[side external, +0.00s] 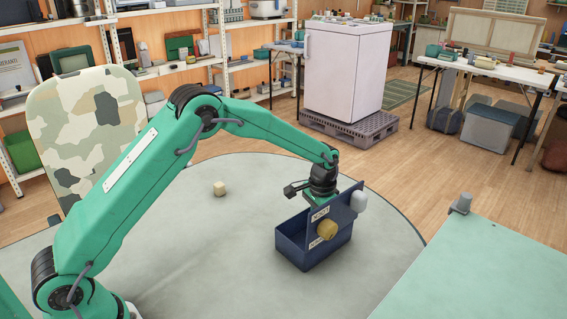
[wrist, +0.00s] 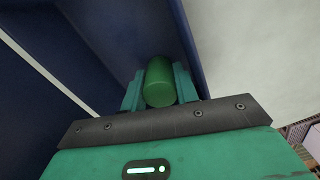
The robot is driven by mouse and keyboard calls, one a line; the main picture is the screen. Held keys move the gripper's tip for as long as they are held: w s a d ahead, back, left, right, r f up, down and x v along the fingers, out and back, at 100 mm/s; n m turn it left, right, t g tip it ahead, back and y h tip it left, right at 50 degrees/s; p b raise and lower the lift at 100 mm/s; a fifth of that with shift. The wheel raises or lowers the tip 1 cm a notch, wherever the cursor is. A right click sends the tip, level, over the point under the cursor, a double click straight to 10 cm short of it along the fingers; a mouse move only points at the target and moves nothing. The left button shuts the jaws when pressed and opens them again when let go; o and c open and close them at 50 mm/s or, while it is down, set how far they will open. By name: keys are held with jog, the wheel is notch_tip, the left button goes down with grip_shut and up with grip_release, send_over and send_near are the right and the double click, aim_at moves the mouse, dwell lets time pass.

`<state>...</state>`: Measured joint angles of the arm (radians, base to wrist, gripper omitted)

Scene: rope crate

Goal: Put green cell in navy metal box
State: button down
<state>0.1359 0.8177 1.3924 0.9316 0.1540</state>
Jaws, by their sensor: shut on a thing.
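The navy metal box (side external: 297,252) stands on the round grey table, with a taller labelled panel on its right side. My gripper (side external: 316,200) is over the box, pointing down, its fingertips hidden behind the panel. In the wrist view my gripper (wrist: 160,88) is shut on the green cell (wrist: 160,80), a green cylinder held between the two teal fingers. Navy walls of the box (wrist: 110,45) surround the cell's far end there. I cannot tell whether the cell touches the box floor.
A small cream cube (side external: 219,188) lies on the round table (side external: 215,240), left of the box. A pale green table (side external: 480,270) stands at right.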

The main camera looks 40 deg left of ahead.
jog(key=shift+f, duration=0.15)
jog(key=c, duration=1.1)
grip_release()
jog(key=shift+o, duration=0.5)
jog(key=shift+a, duration=0.1)
jog(key=shift+a, duration=0.1)
jog(key=shift+d+r, duration=0.15)
jog(key=shift+r, duration=1.8)
jog(key=shift+d+r, duration=0.1)
jog(key=shift+r, duration=1.85)
